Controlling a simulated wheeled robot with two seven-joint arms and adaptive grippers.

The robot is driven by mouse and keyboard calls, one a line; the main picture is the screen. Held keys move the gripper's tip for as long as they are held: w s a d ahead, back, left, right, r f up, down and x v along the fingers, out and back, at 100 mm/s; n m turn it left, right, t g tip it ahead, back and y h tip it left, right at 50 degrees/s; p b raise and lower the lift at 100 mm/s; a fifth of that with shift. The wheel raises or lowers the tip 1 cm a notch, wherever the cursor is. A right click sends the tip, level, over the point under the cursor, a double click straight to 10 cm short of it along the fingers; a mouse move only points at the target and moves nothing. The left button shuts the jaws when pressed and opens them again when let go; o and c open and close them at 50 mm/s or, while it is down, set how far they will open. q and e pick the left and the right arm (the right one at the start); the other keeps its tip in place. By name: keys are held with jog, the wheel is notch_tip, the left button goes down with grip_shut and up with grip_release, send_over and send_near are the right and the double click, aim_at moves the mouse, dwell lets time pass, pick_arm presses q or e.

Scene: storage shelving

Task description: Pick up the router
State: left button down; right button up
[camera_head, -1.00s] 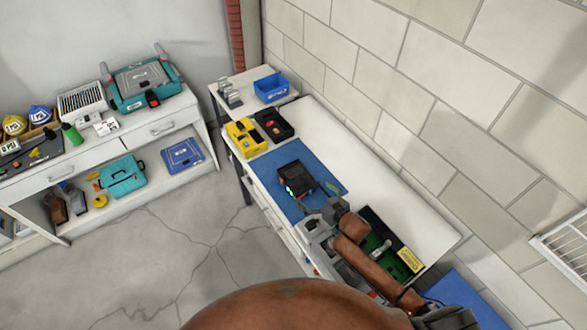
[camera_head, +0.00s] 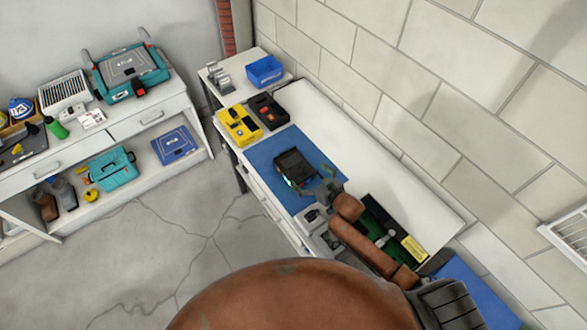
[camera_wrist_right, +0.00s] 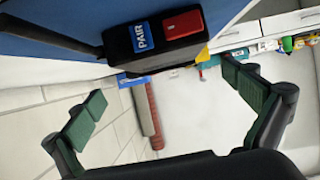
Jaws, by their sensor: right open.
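The router (camera_head: 294,168) is a dark box with a small green glow on its left side, lying on a blue mat (camera_head: 262,153). In the right wrist view I take the black box (camera_wrist_right: 165,35) with a blue "PAIR" label and a red part to be the router. My right gripper (camera_head: 322,183) is open and empty, close to the router's right side in the head view. In the wrist view its two green-padded fingers (camera_wrist_right: 168,105) stand wide apart, with the router beyond them and not between the pads. My left gripper is not in view.
A yellow case (camera_head: 239,125) and a black tray (camera_head: 269,111) sit beyond the mat. A blue bin (camera_head: 264,71) stands further back. A green circuit board (camera_head: 375,228) lies by my right forearm. The white tabletop (camera_head: 345,140) along the wall is clear.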

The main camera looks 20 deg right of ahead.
aim_at(295, 166)
jog(key=x, duration=0.7)
jog(key=shift+w+a+r+b, duration=0.1)
jog(key=shift+a+b, duration=0.2)
jog(key=shift+b, duration=0.1)
jog(key=shift+c, duration=0.7)
jog(key=c, duration=1.1)
jog(key=shift+c, duration=0.7)
jog(key=shift+r, duration=0.1)
